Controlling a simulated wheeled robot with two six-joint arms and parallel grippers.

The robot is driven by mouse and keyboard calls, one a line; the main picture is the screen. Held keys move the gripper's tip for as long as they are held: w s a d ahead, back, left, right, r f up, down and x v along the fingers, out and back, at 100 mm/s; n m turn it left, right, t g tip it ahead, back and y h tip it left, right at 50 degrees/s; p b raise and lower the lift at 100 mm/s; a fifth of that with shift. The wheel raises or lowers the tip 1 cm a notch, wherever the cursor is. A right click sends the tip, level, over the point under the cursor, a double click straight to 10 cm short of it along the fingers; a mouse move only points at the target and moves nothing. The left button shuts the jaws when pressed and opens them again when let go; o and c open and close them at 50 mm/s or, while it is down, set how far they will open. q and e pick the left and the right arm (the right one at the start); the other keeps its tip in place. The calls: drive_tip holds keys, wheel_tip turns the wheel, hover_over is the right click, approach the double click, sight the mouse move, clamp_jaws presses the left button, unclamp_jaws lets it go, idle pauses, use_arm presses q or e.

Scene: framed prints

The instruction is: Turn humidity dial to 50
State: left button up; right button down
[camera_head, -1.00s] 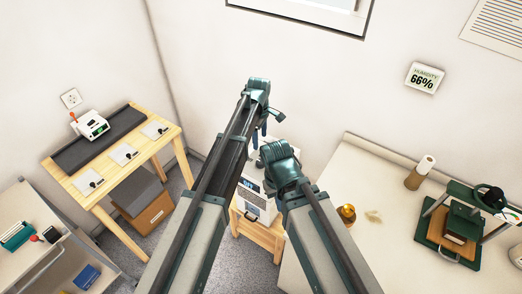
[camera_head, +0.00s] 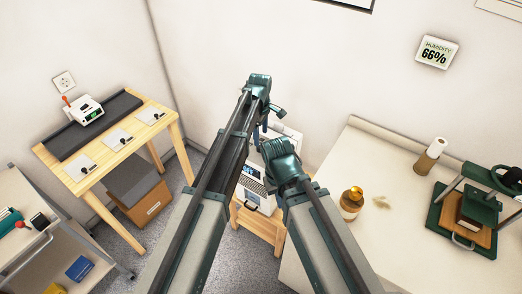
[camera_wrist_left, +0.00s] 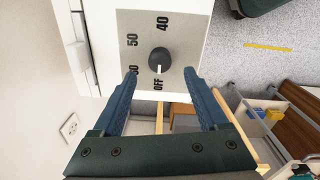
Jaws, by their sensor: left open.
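The humidity dial (camera_wrist_left: 159,60) is a round dark knob on a grey panel (camera_wrist_left: 130,22) of a white unit, in the left wrist view. Its white pointer line points at OFF; 40, 50 and a partly covered number are printed around it. My left gripper (camera_wrist_left: 160,78) is open, with its blue fingers on either side of the knob's lower part; I cannot tell whether they touch it. In the head view the white unit (camera_head: 258,198) stands on a small wooden stand, partly hidden by my arms. A wall display (camera_head: 437,52) reads HUMIDITY 66%. My right gripper is hidden.
A long pale counter (camera_head: 345,250) on the right holds an amber bottle (camera_head: 352,201), a paper roll (camera_head: 430,156) and a green press (camera_head: 470,215). A wooden table (camera_head: 100,160) and a grey cart (camera_head: 95,250) stand left. Floor shows between them.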

sight(261, 145)
use_arm(q)
wheel_tip(261, 145, down, 6)
drive_tip(key=b, duration=0.4)
drive_tip(key=shift+r+b, duration=0.1)
drive_tip(key=shift+b, duration=0.2)
drive_tip(key=shift+r, duration=0.1)
clamp_jaws()
